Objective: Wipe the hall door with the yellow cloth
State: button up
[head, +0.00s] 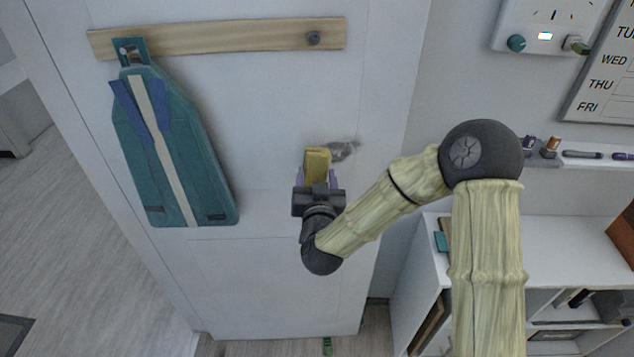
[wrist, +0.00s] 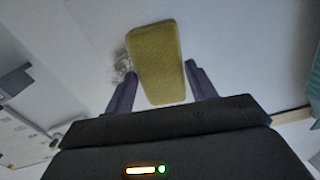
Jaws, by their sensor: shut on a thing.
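The white hall door (head: 270,110) fills the middle of the head view. A grey smudge (head: 343,150) marks it; the smudge also shows in the wrist view (wrist: 123,68), left of the cloth. The yellow cloth (head: 317,162), a folded pad, is held between the purple fingers of my gripper (head: 318,178). In the wrist view the cloth (wrist: 158,62) stands out beyond the fingertips (wrist: 158,88). In the head view it is just left of the smudge, partly next to it. I cannot tell whether the cloth touches the door.
A teal bag (head: 175,150) hangs from a wooden rail (head: 220,37) on the door, left of my gripper. To the right are a white shelf desk (head: 560,250), a whiteboard (head: 605,90) and a marker ledge (head: 590,165). The door's lower part is clear.

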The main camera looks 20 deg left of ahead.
jog(key=shift+x, duration=1.2)
jog(key=shift+x, duration=1.05)
jog(key=d, duration=0.2)
jog(key=w+d+b, duration=0.1)
jog(key=d, duration=0.1)
dwell(0.5)
jog(key=shift+w, duration=0.1)
jog(key=shift+w+d+b, duration=0.15)
jog(key=shift+w+d, duration=0.1)
jog(key=shift+d, duration=0.35)
jog(key=shift+w+d+b, duration=0.2)
jog(key=shift+w+d, duration=0.05)
jog(key=shift+d, duration=0.35)
jog(key=shift+w+d+b, duration=0.15)
jog(key=shift+w+d, duration=0.1)
jog(key=shift+d, duration=0.35)
